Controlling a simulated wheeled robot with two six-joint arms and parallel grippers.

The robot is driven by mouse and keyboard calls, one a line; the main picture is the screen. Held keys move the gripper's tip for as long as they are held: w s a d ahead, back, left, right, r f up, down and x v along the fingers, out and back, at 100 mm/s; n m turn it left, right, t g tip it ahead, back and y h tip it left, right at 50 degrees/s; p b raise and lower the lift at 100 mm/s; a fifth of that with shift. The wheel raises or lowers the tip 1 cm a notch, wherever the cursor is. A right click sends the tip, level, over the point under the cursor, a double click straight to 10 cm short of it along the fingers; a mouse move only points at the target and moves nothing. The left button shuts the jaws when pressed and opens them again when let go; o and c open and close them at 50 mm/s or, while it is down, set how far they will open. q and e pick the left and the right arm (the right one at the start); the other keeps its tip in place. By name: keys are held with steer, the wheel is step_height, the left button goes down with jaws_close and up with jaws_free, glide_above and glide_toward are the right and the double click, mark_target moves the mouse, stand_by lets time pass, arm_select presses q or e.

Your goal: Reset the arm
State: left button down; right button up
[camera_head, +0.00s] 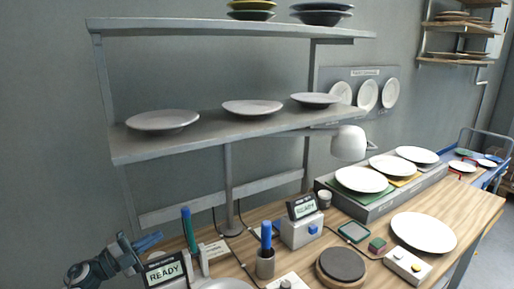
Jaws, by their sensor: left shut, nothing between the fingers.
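My left gripper (149,241) is at the lower left, its fingers shut and pointing right. It is empty and in front of the grey wall, close to a display reading READY (164,272). My dark wrist shows behind it at the bottom left. My right gripper is not in view.
A grey two-tier shelf (215,139) holds several plates. The wooden bench (462,211) carries a white plate (423,232), a grey rack (381,203) with 3 plates, a round dark pad (341,264), a pen cup (265,265) and a second READY display (303,207). A white lamp (349,143) hangs above.

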arm_select(q)
steer(key=s+a+f+n+t+y, duration=0.1)
steer(key=s+a+f+n+y, duration=0.1)
steer(key=s+f+n+y, duration=0.75)
steer(key=s+a+f+n+y, duration=0.1)
steer(key=s+f+n+y, duration=0.3)
steer(key=s+n+y, duration=0.55)
steer(key=s+d+f+n+g+h, duration=0.1)
steer(key=s+d+f+n+g, duration=0.15)
steer(key=s, duration=0.45)
steer(key=s+d+f+n+g, duration=0.1)
steer(key=s+d+f+g, duration=0.1)
steer(key=s+g, duration=0.35)
steer(key=s+d+f+n+g+h, duration=0.1)
steer(key=s+d+f+n+g, duration=0.1)
steer(key=s, duration=0.6)
step_height(320, 180, down, 31)
steer(key=a+g+b, duration=0.1)
steer(key=a+g, duration=0.1)
steer(key=a, duration=0.1)
steer(key=s+f, duration=1.8)
steer(key=f, duration=0.3)
steer(key=shift+s+a+n+g+b, duration=0.3)
steer(key=shift+a+n+g+b, duration=0.05)
steer(key=shift+a+g+b, duration=0.1)
